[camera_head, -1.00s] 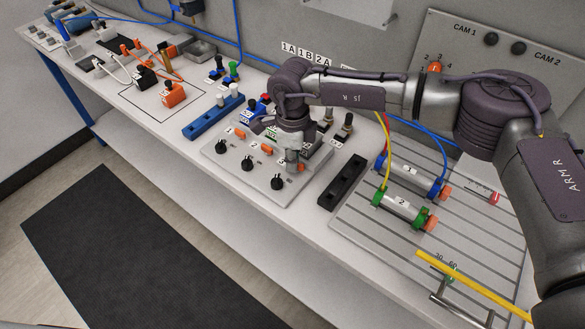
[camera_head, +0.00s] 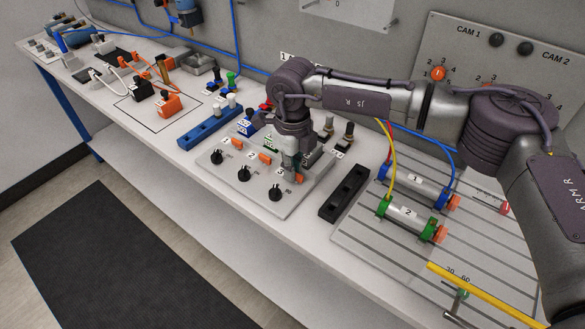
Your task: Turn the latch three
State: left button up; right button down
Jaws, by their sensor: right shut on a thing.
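The grey panel (camera_head: 250,202) on the bench carries orange latches in a row labelled 1, 2 and 3, with a black knob in front of each. Latch one (camera_head: 237,143) and latch two (camera_head: 265,158) show clear. My right gripper (camera_head: 292,173) points down at the third latch and is shut on it. Only a small orange end of latch three (camera_head: 299,179) shows beside the fingers; the rest is hidden, so its angle is hard to tell. My left gripper is not in view.
The black knobs, such as the third knob (camera_head: 276,193), stand close in front of the gripper. A black slotted block (camera_head: 343,193) lies to the right, then cylinders on a grooved plate (camera_head: 370,240). A blue block (camera_head: 209,129) is at the left.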

jog(key=c, duration=1.2)
grip_release()
jog(key=shift+c, duration=0.2)
jog(key=shift+w, duration=0.1)
jog(key=shift+r, duration=0.15)
jog(key=shift+r, duration=3.85)
